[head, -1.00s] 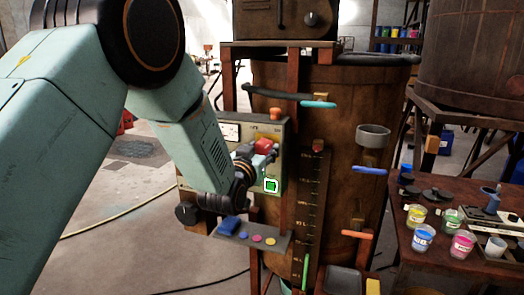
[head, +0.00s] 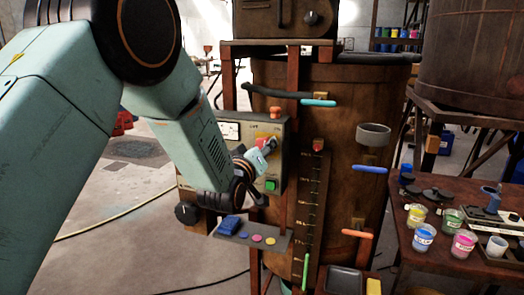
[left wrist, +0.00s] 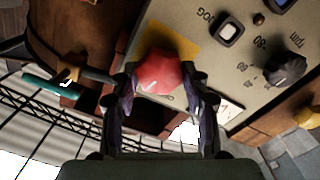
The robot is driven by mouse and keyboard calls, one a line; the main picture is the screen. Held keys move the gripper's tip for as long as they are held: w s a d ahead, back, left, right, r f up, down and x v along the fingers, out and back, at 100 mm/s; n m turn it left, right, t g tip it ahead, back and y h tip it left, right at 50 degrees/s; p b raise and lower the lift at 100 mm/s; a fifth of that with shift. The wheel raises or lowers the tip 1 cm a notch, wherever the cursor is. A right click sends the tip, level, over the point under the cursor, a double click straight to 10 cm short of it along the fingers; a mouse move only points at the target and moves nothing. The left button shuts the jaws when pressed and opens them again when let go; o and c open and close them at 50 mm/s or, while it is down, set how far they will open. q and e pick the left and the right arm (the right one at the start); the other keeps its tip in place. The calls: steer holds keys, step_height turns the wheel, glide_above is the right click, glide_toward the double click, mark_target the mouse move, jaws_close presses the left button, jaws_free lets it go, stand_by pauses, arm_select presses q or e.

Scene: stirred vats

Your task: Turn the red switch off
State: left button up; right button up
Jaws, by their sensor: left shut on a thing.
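The red switch (left wrist: 160,72) is a faceted red knob on a yellow plate in the left wrist view. In the head view, a little of the red switch (head: 272,141) shows on the upper part of the control panel, mostly behind my gripper. My left gripper (head: 263,150) is at the panel's face. In the left wrist view, the fingers of my left gripper (left wrist: 164,88) stand on both sides of the knob and are shut on it. The control panel (head: 284,150) is pale, mounted on the vat's frame. My right gripper is not in view.
A green button (head: 271,184) sits just below the switch, and an orange-red knob (head: 276,113) stands on the panel's top. A small shelf (head: 279,244) with coloured buttons is below. The rusty vat (head: 345,120) stands to the right, and a table (head: 400,240) holds paint jars.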

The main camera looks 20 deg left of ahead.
arm_select(q)
steer(key=n+b, duration=0.1)
steer(key=n, duration=1)
steer(key=shift+a+f+n, duration=0.1)
steer(key=shift+f+n, duration=0.05)
steer(key=shift+n, duration=0.15)
stand_by(0.4)
steer(key=o, duration=1.1)
steer(key=shift+s, duration=0.1)
steer(key=shift+o, duration=0.2)
steer(key=s, duration=1.2)
